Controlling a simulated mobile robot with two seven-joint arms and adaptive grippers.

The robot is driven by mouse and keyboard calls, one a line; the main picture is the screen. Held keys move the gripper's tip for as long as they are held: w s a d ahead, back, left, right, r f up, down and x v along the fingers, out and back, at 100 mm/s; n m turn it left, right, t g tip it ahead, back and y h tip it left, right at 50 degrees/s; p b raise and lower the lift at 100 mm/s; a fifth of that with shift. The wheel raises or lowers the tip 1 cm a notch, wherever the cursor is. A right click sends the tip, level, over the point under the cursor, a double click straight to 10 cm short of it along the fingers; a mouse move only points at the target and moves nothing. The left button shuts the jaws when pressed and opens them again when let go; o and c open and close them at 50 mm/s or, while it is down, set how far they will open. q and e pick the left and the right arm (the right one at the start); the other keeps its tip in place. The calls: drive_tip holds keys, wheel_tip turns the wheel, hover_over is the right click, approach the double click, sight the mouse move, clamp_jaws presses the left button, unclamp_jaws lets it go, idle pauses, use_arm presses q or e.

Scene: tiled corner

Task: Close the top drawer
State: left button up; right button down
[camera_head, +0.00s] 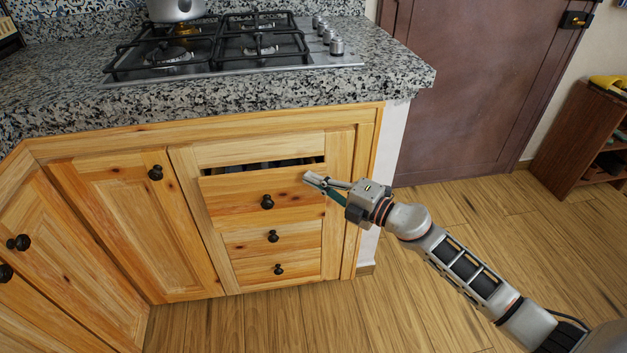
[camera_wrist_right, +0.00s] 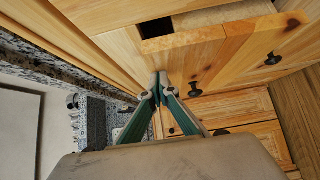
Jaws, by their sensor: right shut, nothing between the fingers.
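The top drawer (camera_head: 235,195) is in the wooden cabinet under the counter. It stands slightly open, with a dark gap above its front through which some dark contents show. Its round black knob (camera_head: 267,202) is at the middle of the front. My right gripper (camera_head: 310,178) is shut and empty, with its fingertips at the upper right corner of the drawer front. In the right wrist view the closed fingertips (camera_wrist_right: 158,80) are close to the wooden front; I cannot tell whether they touch it. The dark gap also shows there. My left gripper is not in view.
Two lower drawers (camera_head: 245,240) beneath look shut. A cabinet door (camera_head: 130,220) is to the left. The granite counter (camera_head: 220,97) with a gas hob (camera_head: 250,50) and a pot (camera_head: 175,10) overhangs the drawers.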

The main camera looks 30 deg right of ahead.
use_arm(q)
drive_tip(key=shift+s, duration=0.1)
use_arm(e)
drive_tip(key=shift+w, duration=0.2)
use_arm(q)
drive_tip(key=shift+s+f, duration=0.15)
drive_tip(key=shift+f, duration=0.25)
use_arm(e)
drive_tip(key=shift+w+d, duration=0.2)
drive_tip(key=shift+w, duration=0.35)
drive_tip(key=shift+w+d, duration=0.15)
drive_tip(key=shift+w, duration=0.35)
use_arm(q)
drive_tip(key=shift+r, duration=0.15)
use_arm(e)
drive_tip(key=shift+s, duration=0.1)
